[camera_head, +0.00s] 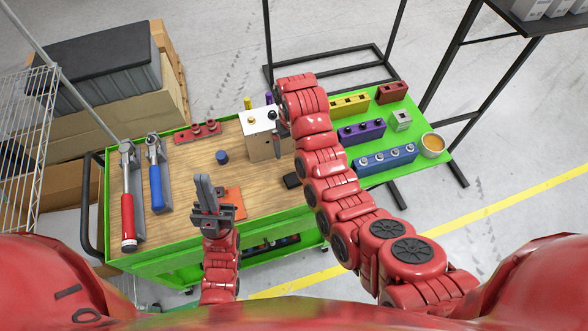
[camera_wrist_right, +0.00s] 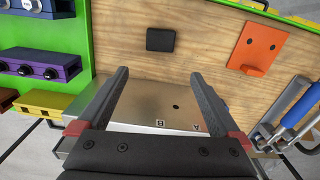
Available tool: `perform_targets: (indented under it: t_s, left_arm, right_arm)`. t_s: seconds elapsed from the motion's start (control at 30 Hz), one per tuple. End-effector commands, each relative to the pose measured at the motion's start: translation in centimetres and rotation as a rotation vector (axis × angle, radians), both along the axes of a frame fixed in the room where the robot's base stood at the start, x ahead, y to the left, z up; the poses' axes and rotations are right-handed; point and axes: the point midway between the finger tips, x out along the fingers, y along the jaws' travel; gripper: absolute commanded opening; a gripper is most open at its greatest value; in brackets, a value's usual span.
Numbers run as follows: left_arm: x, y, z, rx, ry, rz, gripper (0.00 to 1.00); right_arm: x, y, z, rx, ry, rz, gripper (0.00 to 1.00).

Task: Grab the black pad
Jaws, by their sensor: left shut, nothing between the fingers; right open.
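The black pad (camera_head: 291,180) is a small dark rounded block lying flat on the wooden tabletop in the head view, just left of my right arm. In the right wrist view the pad (camera_wrist_right: 160,39) lies beyond the fingertips, centred between them and apart from them. My right gripper (camera_wrist_right: 159,75) is open and empty, over the pale metal-topped box. In the head view that gripper is mostly hidden by its own arm. My left gripper (camera_head: 203,188) is shut and empty, over the front of the table next to the orange plate.
The metal-topped box (camera_head: 262,120) stands at the back of the wooden top (camera_head: 190,180). The orange plate (camera_wrist_right: 257,47) lies right of the pad in the wrist view. A blue cylinder (camera_head: 222,157), red-handled tool (camera_head: 129,205) and blue-handled tool (camera_head: 157,180) are left. Coloured blocks (camera_head: 363,132) are right.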

Motion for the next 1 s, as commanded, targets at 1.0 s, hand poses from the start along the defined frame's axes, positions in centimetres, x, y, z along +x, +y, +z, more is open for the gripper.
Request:
perform_targets:
  t_s: [1.0]
  left_arm:
    - [0.0, 0.0, -7.2, 0.000, 0.000, 0.000, 0.00]
  right_arm:
    - [-0.8, -0.5, -14.8, -0.001, 0.006, 0.001, 1.00]
